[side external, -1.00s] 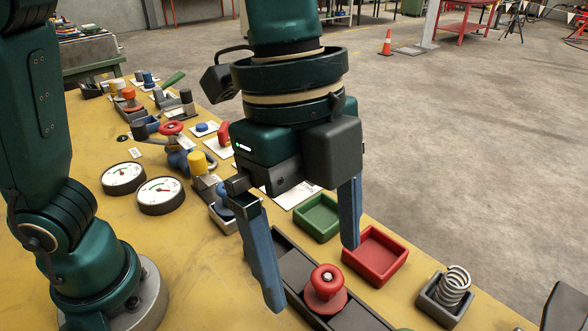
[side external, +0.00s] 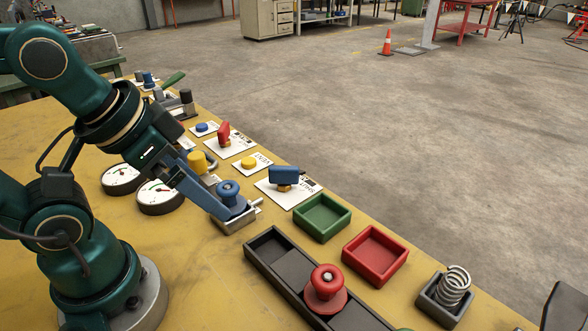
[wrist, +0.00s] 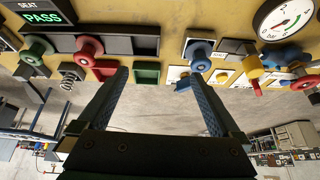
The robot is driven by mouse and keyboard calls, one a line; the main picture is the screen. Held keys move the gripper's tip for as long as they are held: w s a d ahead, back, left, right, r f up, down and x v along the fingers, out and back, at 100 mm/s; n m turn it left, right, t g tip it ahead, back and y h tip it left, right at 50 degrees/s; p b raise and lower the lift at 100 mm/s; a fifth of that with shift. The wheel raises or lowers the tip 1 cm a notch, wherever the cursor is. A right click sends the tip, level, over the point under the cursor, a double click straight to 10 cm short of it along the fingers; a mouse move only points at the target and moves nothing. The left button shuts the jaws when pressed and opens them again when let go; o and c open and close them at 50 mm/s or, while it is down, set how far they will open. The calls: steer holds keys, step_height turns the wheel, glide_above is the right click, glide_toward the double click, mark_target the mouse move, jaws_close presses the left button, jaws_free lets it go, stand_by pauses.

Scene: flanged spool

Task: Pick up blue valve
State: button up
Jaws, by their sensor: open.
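The blue valve (side external: 284,176) has a blue handle on a brass-coloured base and stands on a white card right of centre in the side view. In the wrist view, a blue part that looks like its handle (wrist: 183,84) shows beside the right fingertip, partly hidden by it. My gripper (side external: 218,207) is tilted down over the bench, left of the valve and apart from it. Its blue fingers overlap the blue spool in the side view; contact cannot be told. In the wrist view my gripper (wrist: 156,72) is open, with nothing held between its fingers.
A blue spool (side external: 231,192) sits in a grey holder. A green tray (side external: 321,218), red tray (side external: 375,257) and dark rack with a red spool (side external: 326,287) lie to the right. A yellow button (side external: 249,163) and red valve (side external: 224,132) stand behind. Gauges lie left.

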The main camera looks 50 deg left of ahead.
steer(key=shift+w+r, duration=0.1)
steer(key=shift+w, duration=0.05)
steer(key=shift+c, duration=0.8)
